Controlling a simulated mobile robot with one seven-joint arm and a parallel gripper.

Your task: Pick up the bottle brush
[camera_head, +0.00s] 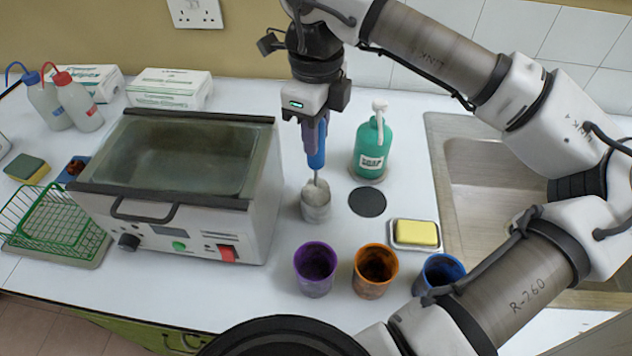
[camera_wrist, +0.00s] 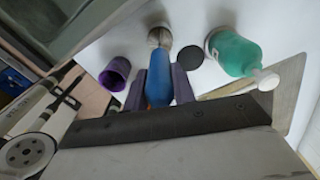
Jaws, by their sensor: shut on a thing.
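The bottle brush has a blue handle (camera_head: 316,152) and a pale bristle head at its lower end. It is upright, with the head in or at a small whitish holder (camera_head: 316,208) on the counter; I cannot tell how deep the head sits. My gripper (camera_head: 317,140) is above it, pointing down, with its fingers shut on the blue handle. In the wrist view the blue handle (camera_wrist: 158,88) lies between the two purple-grey fingers, and the round pale holder (camera_wrist: 159,38) shows beyond it.
A water bath (camera_head: 180,160) stands left of the brush. A green soap bottle (camera_head: 371,150) and a dark disc (camera_head: 367,202) are to the right. Purple (camera_head: 315,268), orange (camera_head: 375,270) and blue (camera_head: 440,272) cups stand in front. Yellow soap (camera_head: 416,233) lies near the sink (camera_head: 490,180).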

